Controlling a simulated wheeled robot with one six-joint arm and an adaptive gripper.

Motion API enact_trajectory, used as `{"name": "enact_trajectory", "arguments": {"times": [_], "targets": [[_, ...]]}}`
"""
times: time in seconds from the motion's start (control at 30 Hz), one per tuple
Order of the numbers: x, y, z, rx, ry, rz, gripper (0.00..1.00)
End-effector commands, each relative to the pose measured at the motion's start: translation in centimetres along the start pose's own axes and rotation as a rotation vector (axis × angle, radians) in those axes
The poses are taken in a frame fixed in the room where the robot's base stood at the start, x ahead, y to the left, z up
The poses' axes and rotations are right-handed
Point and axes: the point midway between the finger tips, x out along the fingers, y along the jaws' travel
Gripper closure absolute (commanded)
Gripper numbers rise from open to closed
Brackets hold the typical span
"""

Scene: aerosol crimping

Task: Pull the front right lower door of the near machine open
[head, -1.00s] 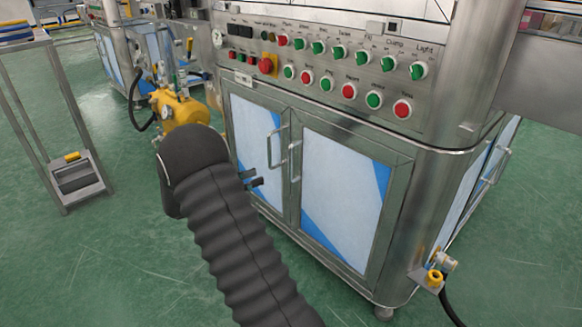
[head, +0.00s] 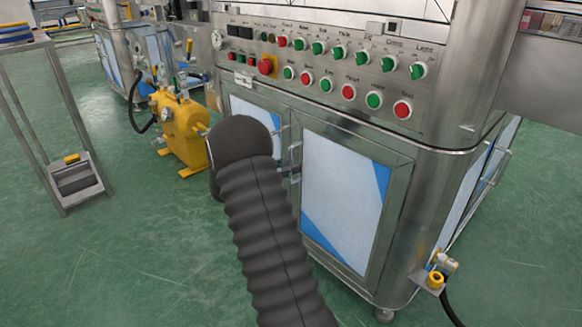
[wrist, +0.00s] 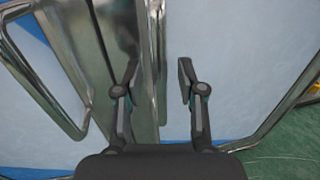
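The near machine (head: 330,75) has two lower front doors with white and blue panels. The right lower door (head: 345,195) is shut, and it fills the right of the wrist view (wrist: 235,65). Its upright metal handle (head: 297,145) is partly hidden by my arm in the head view. In the wrist view, a vertical metal bar that looks like this handle (wrist: 158,60) stands between my fingers. My gripper (wrist: 158,70) is open, with a visible gap between the bar and the right finger. In the head view only my gripper's fingertips (head: 291,175) show past my arm.
The left lower door (head: 247,112) is shut; its looped handle (wrist: 40,85) is close on the left in the wrist view. A yellow tank (head: 183,130) stands left of the machine. A yellow-capped fitting (head: 436,278) sticks out at the lower right corner. Green floor (head: 130,260) in front is clear.

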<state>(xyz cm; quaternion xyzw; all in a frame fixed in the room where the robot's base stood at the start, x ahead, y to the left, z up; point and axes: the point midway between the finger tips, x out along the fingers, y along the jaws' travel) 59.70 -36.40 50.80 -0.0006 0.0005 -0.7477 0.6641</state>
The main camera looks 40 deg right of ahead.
Motion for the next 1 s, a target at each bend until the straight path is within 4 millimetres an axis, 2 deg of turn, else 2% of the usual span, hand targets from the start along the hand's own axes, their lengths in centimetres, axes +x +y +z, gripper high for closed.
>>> {"name": "enact_trajectory", "arguments": {"times": [0.27,0.3,0.43,0.47,0.77,1.0], "targets": [[0.18,0.00,-0.01,0.000,0.000,0.000,0.61],[0.18,0.00,-0.01,0.000,0.000,0.000,0.66],[0.16,0.00,-0.01,0.000,0.000,0.000,0.98],[0.16,0.00,-0.01,0.000,0.000,0.000,1.00],[0.12,-0.03,0.00,0.000,0.000,0.002,1.00],[-0.68,-0.67,0.03,-0.002,0.001,0.041,1.00]]}}
